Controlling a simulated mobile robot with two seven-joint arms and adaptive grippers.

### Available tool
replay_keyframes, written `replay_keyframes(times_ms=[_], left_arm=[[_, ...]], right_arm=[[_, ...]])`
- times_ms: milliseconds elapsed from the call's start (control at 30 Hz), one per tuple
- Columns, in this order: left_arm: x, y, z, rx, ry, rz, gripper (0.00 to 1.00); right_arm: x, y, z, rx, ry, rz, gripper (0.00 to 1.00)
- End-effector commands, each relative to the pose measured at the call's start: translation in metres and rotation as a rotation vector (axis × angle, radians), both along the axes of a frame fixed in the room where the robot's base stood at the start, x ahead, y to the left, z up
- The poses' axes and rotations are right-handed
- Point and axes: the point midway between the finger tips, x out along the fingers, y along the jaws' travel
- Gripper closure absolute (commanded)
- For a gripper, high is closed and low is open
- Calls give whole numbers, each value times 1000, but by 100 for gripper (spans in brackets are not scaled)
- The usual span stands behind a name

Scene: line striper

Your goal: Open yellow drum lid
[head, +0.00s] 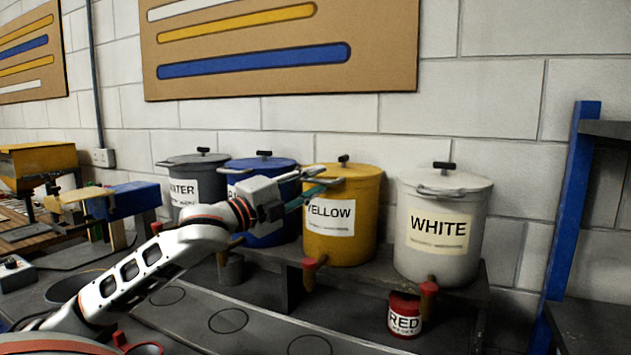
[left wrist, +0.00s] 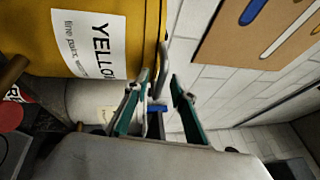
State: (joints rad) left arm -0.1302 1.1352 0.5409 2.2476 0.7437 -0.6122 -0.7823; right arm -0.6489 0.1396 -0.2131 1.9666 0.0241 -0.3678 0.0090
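The yellow drum (head: 342,234) stands on the raised shelf, labelled YELLOW. Its lid (head: 348,170) is on, with a dark knob (head: 343,158) on top and a grey handle (head: 318,182) at the front left rim. My left gripper (head: 318,192) is at that handle, and its teal fingers overlap it. In the left wrist view the drum (left wrist: 112,62) appears sideways. The left gripper's fingers (left wrist: 155,92) are spread there, with the grey handle (left wrist: 161,62) near the gap between them; contact cannot be told. My right gripper is not in view.
A white drum (head: 440,225) stands to the right, and blue (head: 265,175) and grey WATER (head: 190,175) drums to the left. Red-handled taps (head: 309,264) stick out in front. A small red can (head: 404,314) sits below. A blue shelf post (head: 568,220) stands far right.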

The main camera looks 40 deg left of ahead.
Motion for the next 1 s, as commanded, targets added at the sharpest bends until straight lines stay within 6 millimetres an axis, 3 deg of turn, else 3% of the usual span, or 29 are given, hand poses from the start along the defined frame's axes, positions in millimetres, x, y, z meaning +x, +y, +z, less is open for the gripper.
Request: replay_keyframes(times_ms=[467, 567, 1000], left_arm=[[7, 0, 1, 1, 0, 1, 75], [7, 0, 1, 1, 0, 1, 98], [13, -1, 8, -1, -2, 0, 100]], right_arm=[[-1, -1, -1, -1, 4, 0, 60], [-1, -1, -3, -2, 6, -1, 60], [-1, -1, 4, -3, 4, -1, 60]])
